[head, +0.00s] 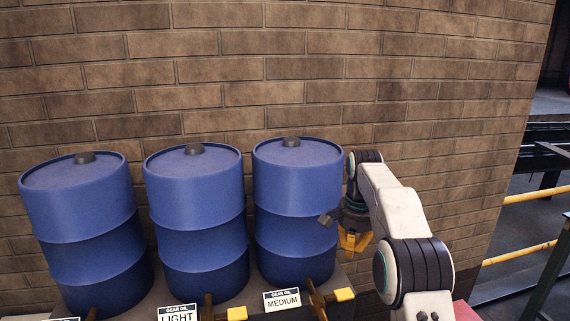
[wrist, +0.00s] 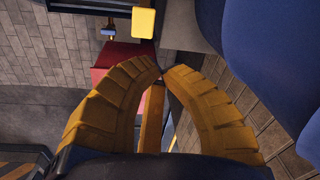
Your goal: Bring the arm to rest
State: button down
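My arm (head: 400,215) reaches forward at the right of the head view, bent down at its wrist. My gripper (head: 352,250) hangs just right of the right-hand blue drum, with its yellow fingers pointing down. In the wrist view the two ribbed fingers of my gripper (wrist: 161,72) curve inward and their tips come together. Nothing shows held between the tips. An orange bar (wrist: 152,118) shows between the fingers; I cannot tell what it belongs to.
Blue drums, left (head: 85,220), middle (head: 197,215) and right (head: 297,200), stand before a brick wall (head: 230,70). Taps with yellow handles (head: 345,294) and labels reading LIGHT (head: 178,315) and MEDIUM (head: 283,299) are in front. A red surface (wrist: 112,58) lies below my gripper.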

notch_tip(320, 180, down, 4)
jog(key=n, duration=0.3)
jog(key=shift+w+r, duration=0.15)
jog(key=f+n, duration=0.1)
jog(key=s+f+n, duration=0.1)
jog(key=f, duration=0.1)
jog(key=s+f+n, duration=0.1)
jog(key=f, duration=0.1)
jog(key=shift+s+f+g, duration=0.1)
jog(key=shift+s+g, duration=0.15)
jog(key=shift+g, duration=0.15)
jog(key=s+r+n, duration=0.3)
jog(key=s+n, duration=0.2)
jog(key=s, duration=2.6)
jog(key=s+a+r+t, duration=0.1)
jog(key=s+r+t, duration=0.3)
jog(key=r, duration=0.2)
jog(key=shift+b, duration=0.45)
